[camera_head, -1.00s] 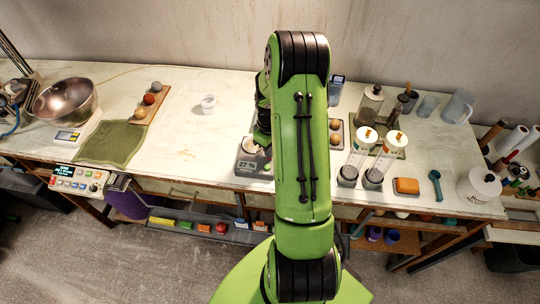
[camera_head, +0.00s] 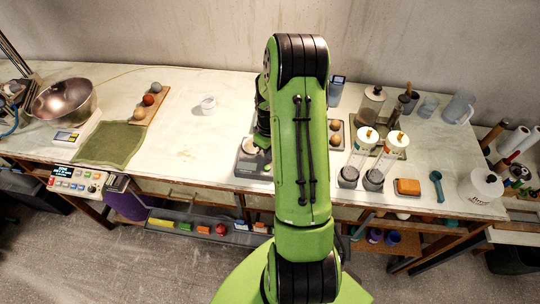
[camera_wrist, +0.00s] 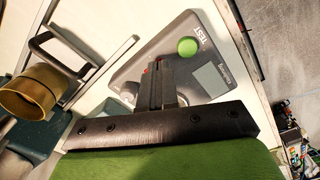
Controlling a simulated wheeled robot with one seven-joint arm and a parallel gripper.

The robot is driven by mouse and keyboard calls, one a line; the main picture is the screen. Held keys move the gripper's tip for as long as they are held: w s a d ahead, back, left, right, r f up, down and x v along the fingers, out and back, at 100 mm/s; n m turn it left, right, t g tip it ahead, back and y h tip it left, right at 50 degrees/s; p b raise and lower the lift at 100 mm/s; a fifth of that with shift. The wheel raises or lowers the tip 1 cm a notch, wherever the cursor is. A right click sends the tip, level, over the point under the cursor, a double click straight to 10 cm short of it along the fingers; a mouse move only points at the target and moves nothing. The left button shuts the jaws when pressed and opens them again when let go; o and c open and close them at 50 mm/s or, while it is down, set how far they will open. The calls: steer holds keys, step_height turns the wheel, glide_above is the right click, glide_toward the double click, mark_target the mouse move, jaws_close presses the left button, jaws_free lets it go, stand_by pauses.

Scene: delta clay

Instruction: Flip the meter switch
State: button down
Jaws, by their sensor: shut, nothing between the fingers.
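The meter is a grey box (camera_head: 250,170) near the table's front edge, left of my arm in the head view and partly covered by it. In the wrist view the meter (camera_wrist: 211,55) shows a green round button (camera_wrist: 187,46), a TEST label and a blank grey display (camera_wrist: 211,76). My gripper (camera_wrist: 158,66) is shut and empty, its dark fingers over the meter's top. The fingers hide part of the meter. In the head view my arm hides the fingertips.
A brass-coloured cup (camera_wrist: 30,92) is at the left of the wrist view. A small white cup (camera_head: 208,104) stands behind the meter. The table left of the meter is mostly clear.

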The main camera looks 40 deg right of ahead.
step_height(320, 180, up, 7)
steer(key=p, duration=0.4)
steer(key=shift+f, duration=0.15)
steer(key=s+a+r+t+h+b, duration=0.1)
steer(key=s+a+r+t+b, duration=0.1)
steer(key=a+r, duration=1.15)
steer(key=s+a+r+t+b, duration=0.1)
steer(key=s+a+r, duration=0.2)
steer(key=s, duration=0.3)
steer(key=s+a+r+m+t+y+b, duration=0.1)
steer(key=s+a+r+t, duration=0.1)
steer(key=s+a, duration=0.4)
steer(key=shift+s+a+r+m+t, duration=0.3)
steer(key=shift+s+r, duration=0.35)
steer(key=shift+s, duration=0.15)
